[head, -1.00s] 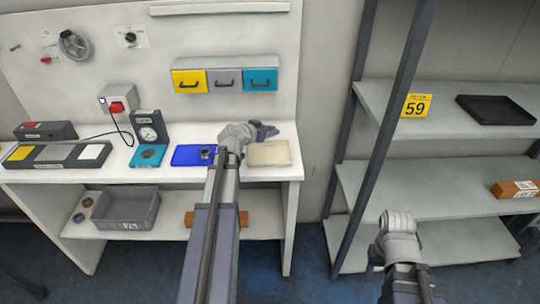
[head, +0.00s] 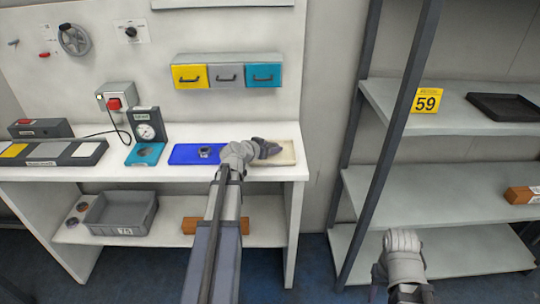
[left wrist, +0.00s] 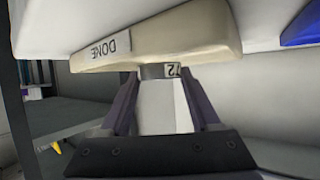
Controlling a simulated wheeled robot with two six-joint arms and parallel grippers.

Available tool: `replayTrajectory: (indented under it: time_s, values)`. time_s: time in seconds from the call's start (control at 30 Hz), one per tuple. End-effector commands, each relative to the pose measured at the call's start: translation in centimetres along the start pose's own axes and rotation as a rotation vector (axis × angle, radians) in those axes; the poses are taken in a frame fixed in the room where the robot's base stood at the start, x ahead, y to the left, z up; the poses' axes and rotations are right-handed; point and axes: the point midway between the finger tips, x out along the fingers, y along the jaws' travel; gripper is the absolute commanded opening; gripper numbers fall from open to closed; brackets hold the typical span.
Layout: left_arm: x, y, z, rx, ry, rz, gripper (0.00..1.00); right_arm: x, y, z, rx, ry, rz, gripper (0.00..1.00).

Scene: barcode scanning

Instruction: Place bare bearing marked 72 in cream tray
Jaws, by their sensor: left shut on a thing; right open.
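My left gripper (head: 270,149) is at the cream tray (head: 285,157) on the bench, overlapping its left and middle part in the head view. In the left wrist view the left gripper (left wrist: 160,74) is shut on a small metal bearing (left wrist: 155,71) marked 72. The bearing is right by the cream tray's wall (left wrist: 170,45), which carries a DONE label. I cannot tell whether they touch. In the head view the bearing is hidden by the gripper. My right gripper (head: 385,272) is low before the shelf, with its fingers mostly hidden.
A blue tray (head: 180,154) with a metal ring part (head: 206,152) lies left of the cream tray. A dial gauge (head: 146,131) stands further left. A grey bin (head: 118,212) is on the lower shelf. The rack (head: 440,195) at right holds a black tray (head: 503,107).

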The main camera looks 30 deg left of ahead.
Motion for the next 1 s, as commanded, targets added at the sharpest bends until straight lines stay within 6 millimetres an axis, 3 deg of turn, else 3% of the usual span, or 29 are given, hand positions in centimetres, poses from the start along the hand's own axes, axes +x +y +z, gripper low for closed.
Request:
replayTrajectory:
  time_s: [0.07, 0.5, 0.53, 0.77, 1.0]
  values:
    - [0.64, 0.00, 1.32, 0.000, 0.000, 0.000, 0.00, 1.47, -0.14, -0.09, 0.000, 0.000, 0.000, 0.50]
    - [0.79, -0.01, 1.63, 0.000, 0.000, 0.000, 0.00, 1.80, -0.17, -0.11, 0.000, 0.000, 0.000, 0.50]
    - [0.74, 0.00, 1.53, 0.000, 0.000, 0.000, 0.65, 1.69, -0.16, -0.10, 0.000, 0.000, 0.000, 0.50]
    - [0.71, 0.00, 1.47, 0.000, 0.000, 0.000, 0.91, 1.62, -0.16, -0.10, 0.000, 0.000, 0.000, 0.50]
    - [0.70, 0.00, 1.45, 0.000, 0.000, 0.000, 0.93, 1.60, -0.15, -0.10, 0.000, 0.000, 0.000, 0.50]
